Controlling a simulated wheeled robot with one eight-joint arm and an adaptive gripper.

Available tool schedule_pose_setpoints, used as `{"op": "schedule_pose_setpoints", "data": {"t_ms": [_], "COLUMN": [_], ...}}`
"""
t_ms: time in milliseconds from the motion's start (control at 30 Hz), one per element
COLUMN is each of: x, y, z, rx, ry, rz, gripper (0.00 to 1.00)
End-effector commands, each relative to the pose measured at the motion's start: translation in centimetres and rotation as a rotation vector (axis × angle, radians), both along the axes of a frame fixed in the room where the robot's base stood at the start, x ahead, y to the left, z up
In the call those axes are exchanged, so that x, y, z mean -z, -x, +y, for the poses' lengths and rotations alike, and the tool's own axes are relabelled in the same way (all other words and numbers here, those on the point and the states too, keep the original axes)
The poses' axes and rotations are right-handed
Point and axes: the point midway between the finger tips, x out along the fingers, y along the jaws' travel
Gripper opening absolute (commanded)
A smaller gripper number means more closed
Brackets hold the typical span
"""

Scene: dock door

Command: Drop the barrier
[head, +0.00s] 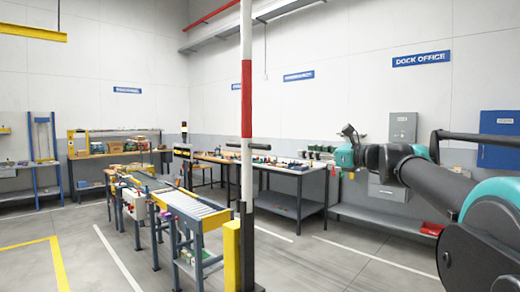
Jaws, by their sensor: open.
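The barrier is a red-and-white pole (246,98) standing upright in the middle of the head view, its top beyond the upper edge. A short dark crossbar (247,147) sticks out from it at about mid-height. Its foot is beside a yellow post (232,255) and a dark upright. My arm reaches in from the right, and my gripper (349,131) is to the right of the pole, apart from it. The gripper is open with nothing seen in it; its fingers are small and hard to make out.
A roller conveyor (200,212) stands just left of the pole. Workbenches with small items (270,165) line the back wall. Blue and grey cabinets (499,140) hang at the right. Grey floor (335,258) is clear right of the pole.

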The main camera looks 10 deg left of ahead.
Motion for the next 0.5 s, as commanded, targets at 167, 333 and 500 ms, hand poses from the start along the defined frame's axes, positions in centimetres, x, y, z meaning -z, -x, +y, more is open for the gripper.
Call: {"op": "schedule_pose_setpoints", "data": {"t_ms": [167, 333, 500], "x": [0.0, 0.1, 0.1], "y": [1.9, 3.7, 5.2], "z": [-2.6, -5.0, -6.9], "rx": [0.005, 0.006, 0.004], "ry": [0.0, -0.001, 0.0], "rz": [0.0, 0.001, 0.001], "gripper": [0.41, 0.41, 0.41]}}
